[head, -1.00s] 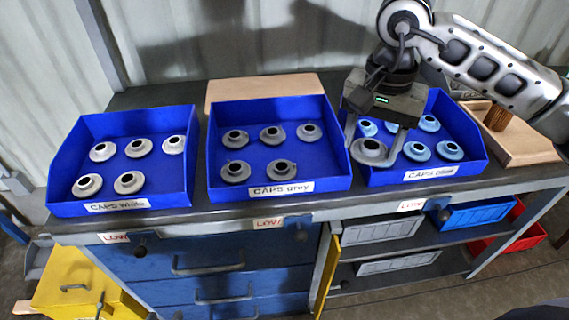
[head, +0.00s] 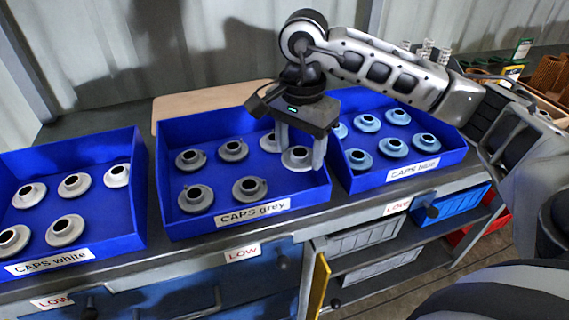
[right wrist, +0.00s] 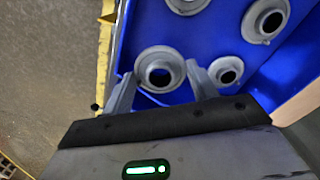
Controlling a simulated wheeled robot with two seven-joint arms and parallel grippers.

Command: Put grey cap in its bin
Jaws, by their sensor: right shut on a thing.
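My right gripper (head: 300,165) is shut on a grey cap (head: 296,158), a round flanged piece with a dark centre hole. The held cap also shows between the fingers in the right wrist view (right wrist: 160,70). It is at the right end of the blue bin labelled "CAPS grey" (head: 253,212), inside its outline; I cannot tell whether it touches the floor. Several other grey caps (head: 249,189) sit in that bin, one partly hidden behind the gripper. My left gripper is not in view.
The "CAPS blue" bin (head: 413,173) with several bluish caps stands close on the right. The "CAPS white" bin (head: 48,265) with several pale caps stands on the left. A wooden board (head: 182,105) lies behind the grey bin.

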